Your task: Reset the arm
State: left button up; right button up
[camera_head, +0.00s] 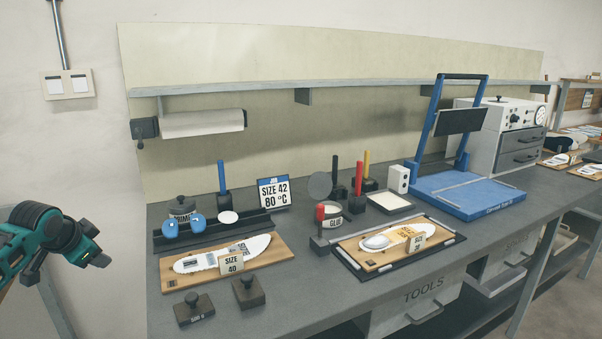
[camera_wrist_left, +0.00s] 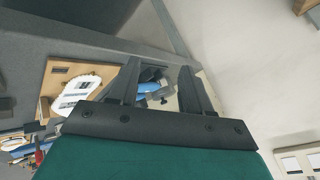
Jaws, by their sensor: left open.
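My left gripper (camera_head: 98,258) is at the far left in the head view, on a teal and black arm, in front of the wall and left of the workbench (camera_head: 300,305). It is apart from everything on the bench. In the left wrist view its two dark fingers (camera_wrist_left: 160,78) stand apart with nothing held between them. Bench items show blurred beyond them. My right gripper is in neither view.
A wooden board (camera_head: 270,268) marked SIZE 40 carries an insole at the bench's left. Another board (camera_head: 350,262) with an insole lies to its right. A blue press (camera_head: 470,195) stands at the back right.

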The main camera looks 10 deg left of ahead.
pick_arm(q)
jog(key=s+d+f+m, duration=0.1)
jog(key=s+d+f, duration=0.15)
jog(key=f, duration=0.25)
jog(key=s+d+f+m+t, duration=0.1)
jog(key=s+d+f, duration=0.1)
jog(key=s+f, duration=0.25)
jog(key=s+d+f+m, duration=0.1)
jog(key=s+d+f, duration=0.15)
jog(key=f, duration=0.25)
jog(key=s+d+f+m+h, duration=0.2)
jog(key=s+d+f, duration=0.1)
jog(key=s+d, duration=0.3)
jog(key=s+d+f+m+h, duration=0.1)
jog(key=s+d+f+h, duration=0.15)
jog(key=s+d, duration=0.4)
jog(key=s+d+f+n+t, duration=0.1)
jog(key=d+n, duration=0.3)
jog(key=d, duration=0.4)
jog(key=s+d+f+n+t, duration=0.1)
jog(key=d+n, duration=0.3)
jog(key=d, duration=0.4)
jog(key=shift+s+f+n, duration=0.3)
jog(key=shift+s+f, duration=0.4)
jog(key=shift+f, duration=0.05)
